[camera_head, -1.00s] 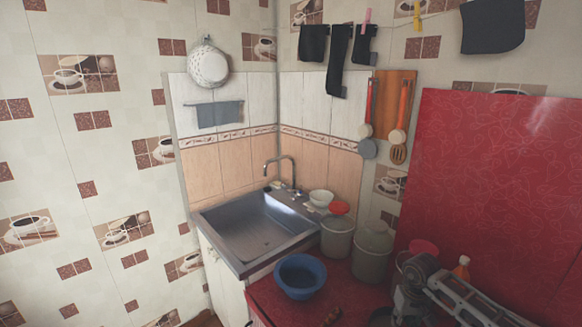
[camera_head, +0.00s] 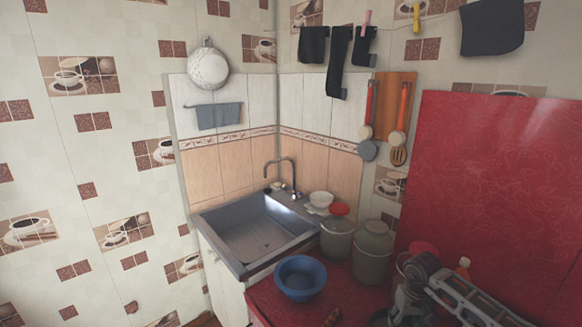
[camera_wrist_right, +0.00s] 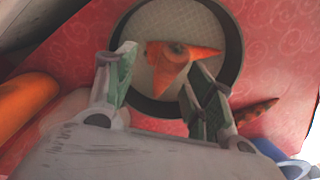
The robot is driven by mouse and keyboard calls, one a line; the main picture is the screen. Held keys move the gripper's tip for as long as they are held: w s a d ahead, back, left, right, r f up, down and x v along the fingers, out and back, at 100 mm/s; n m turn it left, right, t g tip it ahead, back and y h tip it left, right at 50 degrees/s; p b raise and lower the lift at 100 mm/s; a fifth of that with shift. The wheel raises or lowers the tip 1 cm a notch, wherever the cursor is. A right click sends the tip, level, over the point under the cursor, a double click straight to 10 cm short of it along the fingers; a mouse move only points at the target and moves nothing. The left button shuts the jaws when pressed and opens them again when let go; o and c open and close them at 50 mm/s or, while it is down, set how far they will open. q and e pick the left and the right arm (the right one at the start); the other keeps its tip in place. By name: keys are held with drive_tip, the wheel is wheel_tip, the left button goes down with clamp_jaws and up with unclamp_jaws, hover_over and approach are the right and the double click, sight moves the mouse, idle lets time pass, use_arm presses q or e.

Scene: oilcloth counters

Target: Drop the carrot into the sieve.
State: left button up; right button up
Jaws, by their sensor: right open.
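In the right wrist view, the sieve (camera_wrist_right: 234,48) is a round piece with a dark rim and pale mesh. An orange, pointed carrot (camera_wrist_right: 200,62) shows within its rim, over the mesh; I cannot tell whether it rests on the mesh. My right gripper (camera_wrist_right: 158,68) is open, with its green-padded fingers spread at either side of the carrot's near part. In the head view my right arm (camera_head: 440,285) is at the lower right, and the sieve and carrot cannot be made out there. My left gripper is not in view.
A blue bowl (camera_head: 300,278) stands on the red counter (camera_head: 270,302), beside the metal sink (camera_head: 250,235). Lidded pots (camera_head: 372,258) stand behind it. A mottled orange-brown object (camera_wrist_right: 258,111) lies near the sieve, and a larger orange object (camera_wrist_right: 24,102) is at the left.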

wheel_tip(320, 180, up, 11)
idle(0.6)
idle(0.7)
